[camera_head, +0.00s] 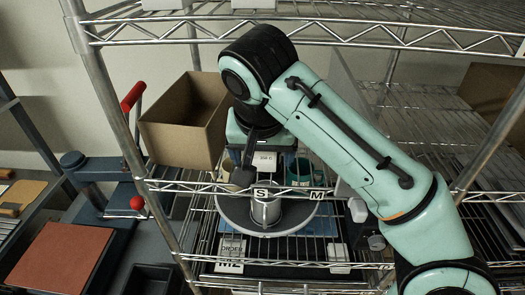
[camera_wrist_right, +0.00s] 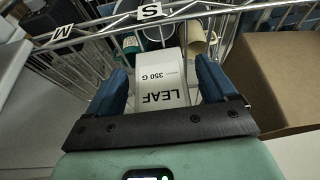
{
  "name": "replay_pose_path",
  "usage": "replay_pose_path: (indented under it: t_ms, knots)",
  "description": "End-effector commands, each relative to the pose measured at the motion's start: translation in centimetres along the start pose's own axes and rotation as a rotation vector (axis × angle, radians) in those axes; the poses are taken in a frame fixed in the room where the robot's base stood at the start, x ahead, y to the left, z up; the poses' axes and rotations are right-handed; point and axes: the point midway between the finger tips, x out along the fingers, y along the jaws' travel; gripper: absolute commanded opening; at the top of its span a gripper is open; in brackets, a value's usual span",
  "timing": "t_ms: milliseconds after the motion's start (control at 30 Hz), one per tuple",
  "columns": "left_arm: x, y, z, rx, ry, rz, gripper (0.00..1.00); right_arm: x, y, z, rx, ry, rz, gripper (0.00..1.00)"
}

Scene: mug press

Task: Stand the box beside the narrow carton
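A white box (camera_wrist_right: 162,80) printed "LEAF" and "350 G" is between the two blue fingers of my right gripper (camera_wrist_right: 165,78) in the right wrist view. Narrow gaps show between the box and both fingers, so the gripper looks open around it. In the head view my right gripper (camera_head: 255,140) is behind the front rail, and part of the box (camera_head: 264,160) shows below it. I cannot tell which thing is the narrow carton; a white item (camera_head: 358,211) stands partly hidden beside my right forearm. My left gripper is not in view.
A round grey turntable (camera_head: 232,213) with a metal can (camera_head: 266,208) is on the wire shelf. An open cardboard box (camera_head: 180,145) stands left of my gripper. A teal mug (camera_head: 300,170) is at the back. The wire rail (camera_head: 200,188) carries S and M tags.

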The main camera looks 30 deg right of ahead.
Motion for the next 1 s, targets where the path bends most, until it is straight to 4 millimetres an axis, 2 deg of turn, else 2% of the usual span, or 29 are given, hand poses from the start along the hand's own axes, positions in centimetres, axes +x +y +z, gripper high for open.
replay_pose_path:
  t_ms: [267, 400, 500, 767, 1000]
  knots:
    - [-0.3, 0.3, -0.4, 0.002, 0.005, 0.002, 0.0, -0.5, 0.0, -0.2, 0.0, 0.002, -0.002, 0.85]
    - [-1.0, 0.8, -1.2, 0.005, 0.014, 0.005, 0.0, -2.2, -0.1, -0.3, 0.0, 0.005, -0.006, 0.85]
    - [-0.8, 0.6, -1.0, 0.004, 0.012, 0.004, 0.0, -3.5, -0.2, -0.2, -0.002, 0.003, -0.005, 0.85]
    - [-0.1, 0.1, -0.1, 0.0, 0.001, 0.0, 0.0, -5.2, 0.0, 4.4, -0.006, 0.002, -0.002, 0.85]
    - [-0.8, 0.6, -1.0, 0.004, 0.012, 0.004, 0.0, -6.1, 0.1, 6.2, 0.002, 0.003, 0.001, 0.85]
